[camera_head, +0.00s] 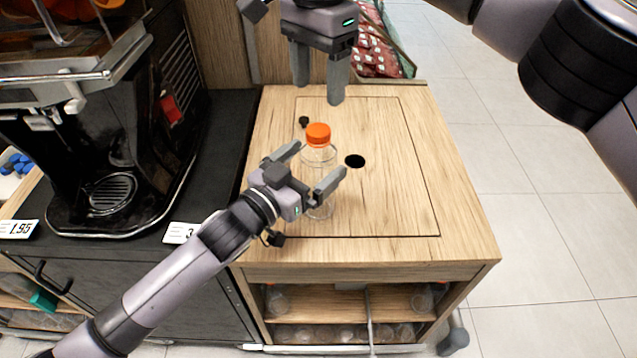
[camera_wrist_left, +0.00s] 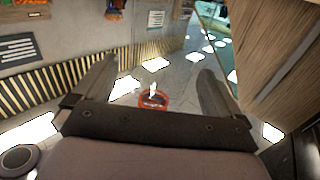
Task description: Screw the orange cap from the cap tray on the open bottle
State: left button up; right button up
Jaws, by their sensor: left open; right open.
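A clear bottle (camera_head: 321,209) stands upright on the wooden cabinet top, with an orange cap (camera_head: 318,132) on its mouth. I cannot tell how tightly the cap sits. My left gripper (camera_head: 321,158) is open, its fingers on either side of the bottle below the cap. Whether they touch it is unclear. In the left wrist view, an orange-red ring shape (camera_wrist_left: 153,100) shows between the open fingers. My right gripper (camera_head: 319,94) is open and empty, pointing down above and behind the cap. No orange caps show in the tray at the left edge.
A black juicer (camera_head: 110,130) stands on the dark counter at left. A tray (camera_head: 30,186) with blue pieces is cut off at the left edge. The wooden top (camera_head: 400,210) has a round black hole (camera_head: 355,161) and a small black knob (camera_head: 304,122). Its right side is clear.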

aim_at(318, 130)
pick_arm(q)
jog(key=shift+x, duration=1.85)
grip_shut()
pick_arm(e)
jog(key=n, duration=0.4)
jog(key=shift+n, duration=0.3)
jog(key=shift+f, duration=4.05)
